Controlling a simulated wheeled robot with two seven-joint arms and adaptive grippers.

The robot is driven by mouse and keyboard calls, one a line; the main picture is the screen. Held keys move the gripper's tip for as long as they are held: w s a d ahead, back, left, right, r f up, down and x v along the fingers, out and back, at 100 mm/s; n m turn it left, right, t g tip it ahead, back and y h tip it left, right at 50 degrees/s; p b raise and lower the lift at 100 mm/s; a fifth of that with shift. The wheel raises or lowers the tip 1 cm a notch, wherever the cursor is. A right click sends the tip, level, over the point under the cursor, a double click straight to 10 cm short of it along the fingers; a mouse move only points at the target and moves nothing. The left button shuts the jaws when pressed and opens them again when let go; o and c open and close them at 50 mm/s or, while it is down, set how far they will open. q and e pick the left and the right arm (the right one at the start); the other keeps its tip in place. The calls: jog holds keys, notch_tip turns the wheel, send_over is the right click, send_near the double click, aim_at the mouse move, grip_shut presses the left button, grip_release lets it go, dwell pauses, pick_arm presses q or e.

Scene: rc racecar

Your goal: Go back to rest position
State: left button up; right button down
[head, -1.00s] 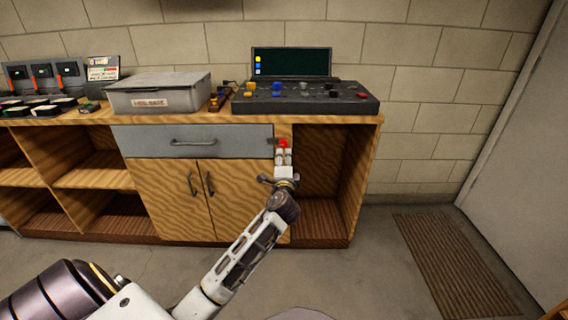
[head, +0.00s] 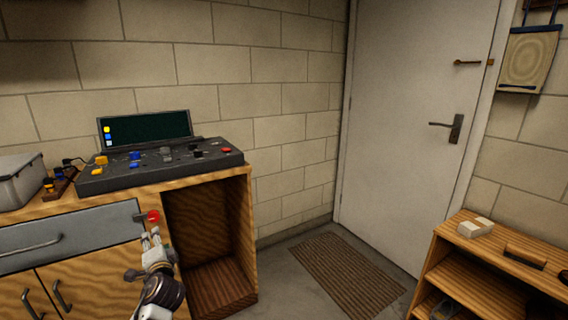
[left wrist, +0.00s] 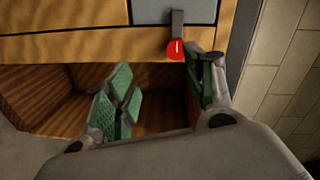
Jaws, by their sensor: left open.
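My left gripper (head: 150,243) is in front of the wooden workbench (head: 247,190), at the corner between the grey drawer and the open shelf space. In the left wrist view its green-padded fingers (left wrist: 160,95) are spread apart with nothing between them. A red round knob (head: 153,216) on a dark bracket is just beyond the fingertips. It also shows in the left wrist view (left wrist: 176,50), apart from the fingers. My right gripper is not in view.
A black control panel (head: 160,170) with coloured knobs and a screen (head: 145,131) stands on the workbench beside a grey box (head: 18,180). A closed door (head: 410,110), a brown mat (head: 345,272) and a wooden shelf (head: 500,262) are to the right. Floor shows around the mat.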

pick_arm(q)
jog(key=s+d+f+n+g+h, duration=0.25)
jog(key=s+d+f+h, duration=0.3)
jog(key=d, duration=0.45)
jog(key=s+d+f+n+g+h, duration=0.25)
jog(key=s+d+f+h, duration=0.3)
jog(key=d, duration=0.45)
jog(key=s+d+f+g+p, duration=0.1)
jog(key=s+d+f+g, duration=0.1)
jog(key=s+f, duration=0.6)
jog(key=s+d+f+n+g+h+p, duration=0.1)
jog(key=s+d+f+g, duration=0.1)
jog(key=s+f, duration=0.7)
jog(key=s+d, duration=0.1)
jog(key=s, duration=0.3)
jog(key=shift+s+d+g+p, duration=0.15)
jog(key=shift+s+g+p, duration=0.1)
jog(key=shift+g+p, duration=0.05)
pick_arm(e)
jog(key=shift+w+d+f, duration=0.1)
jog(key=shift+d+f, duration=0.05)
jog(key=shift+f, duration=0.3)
